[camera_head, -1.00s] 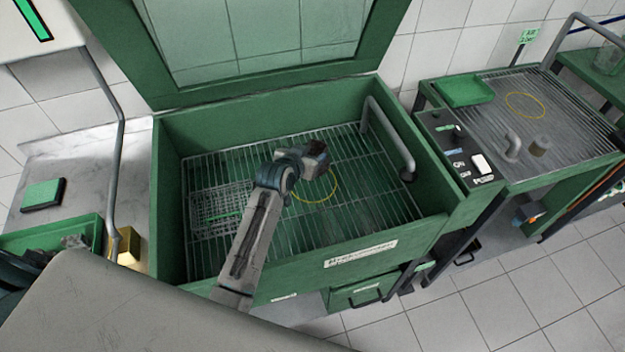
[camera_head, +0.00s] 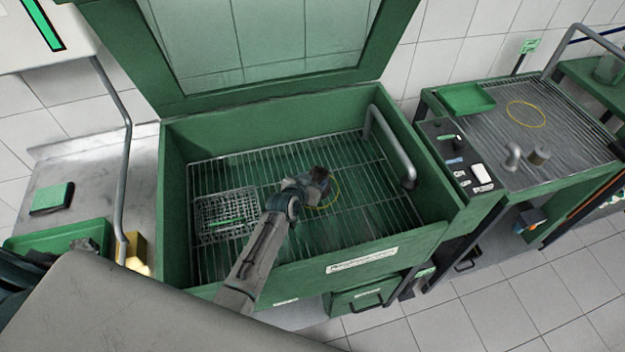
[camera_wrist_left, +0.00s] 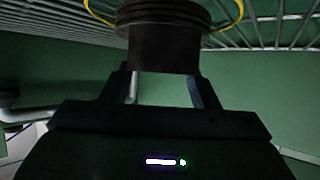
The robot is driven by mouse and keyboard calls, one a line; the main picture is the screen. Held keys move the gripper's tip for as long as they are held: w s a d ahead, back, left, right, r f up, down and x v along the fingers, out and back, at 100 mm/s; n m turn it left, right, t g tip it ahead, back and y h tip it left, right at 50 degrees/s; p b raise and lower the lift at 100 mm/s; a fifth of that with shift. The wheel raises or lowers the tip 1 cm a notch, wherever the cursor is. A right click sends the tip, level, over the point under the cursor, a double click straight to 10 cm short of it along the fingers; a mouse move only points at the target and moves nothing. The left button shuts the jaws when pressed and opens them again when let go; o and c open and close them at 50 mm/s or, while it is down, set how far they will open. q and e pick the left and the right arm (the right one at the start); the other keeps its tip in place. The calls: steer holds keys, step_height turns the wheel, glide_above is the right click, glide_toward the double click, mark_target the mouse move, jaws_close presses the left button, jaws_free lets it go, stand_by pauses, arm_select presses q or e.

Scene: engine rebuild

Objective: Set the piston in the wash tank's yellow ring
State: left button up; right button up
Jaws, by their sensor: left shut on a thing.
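The green wash tank (camera_head: 405,243) stands open with a wire rack in it. The yellow ring (camera_head: 335,190) lies on the rack, partly hidden behind my left gripper (camera_head: 318,180) in the head view. My left gripper is shut on the dark piston (camera_wrist_left: 165,40), which fills the upper middle of the left wrist view between the two fingers. In that view the yellow ring (camera_wrist_left: 238,12) shows on both sides of the piston. I cannot tell whether the piston touches the rack. My right gripper is not in view.
A wire basket (camera_head: 226,214) sits at the rack's left. A grey pipe (camera_head: 391,145) bends over the tank's right side. The raised lid (camera_head: 160,85) stands behind. A drain table (camera_head: 575,150) with another yellow ring (camera_head: 527,114) is at right.

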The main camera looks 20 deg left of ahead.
arm_select(q)
steer(key=shift+f, duration=0.1)
steer(key=o, duration=1.3)
steer(key=shift+s, duration=0.15)
steer(key=b+v, duration=0.1)
steer(key=v, duration=1.1)
steer(key=shift+b, duration=0.4)
